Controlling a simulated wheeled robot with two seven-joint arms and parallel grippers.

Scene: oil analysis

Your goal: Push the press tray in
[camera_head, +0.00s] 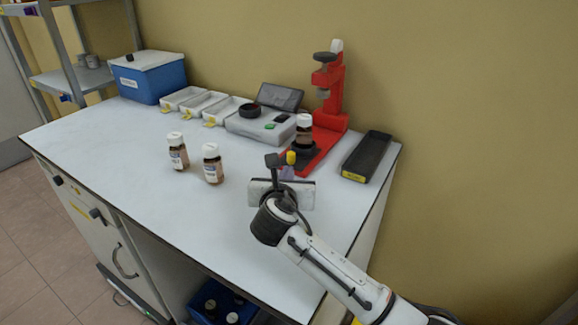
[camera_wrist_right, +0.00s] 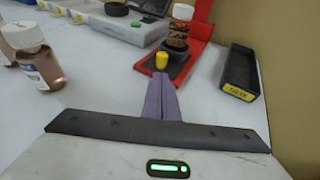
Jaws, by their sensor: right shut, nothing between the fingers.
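The red press (camera_head: 331,95) stands at the back right of the table. Its dark press tray (camera_head: 297,158) sticks out at the front of the red base, with a yellow knob (camera_wrist_right: 161,58) at its front end. A brown bottle with a white cap (camera_head: 304,130) stands on the tray; it also shows in the right wrist view (camera_wrist_right: 178,38). My right gripper (camera_wrist_right: 163,82) is shut and empty, its purple fingers pointing at the yellow knob. The tips look close to the knob; I cannot tell whether they touch. My left gripper is not in view.
Two brown bottles (camera_head: 178,152) (camera_head: 212,163) stand on the table, left of my right gripper. A black tray (camera_head: 367,157) lies right of the press. A grey device (camera_head: 258,128), white bins (camera_head: 205,104) and a blue box (camera_head: 150,78) line the back. The front-left tabletop is clear.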

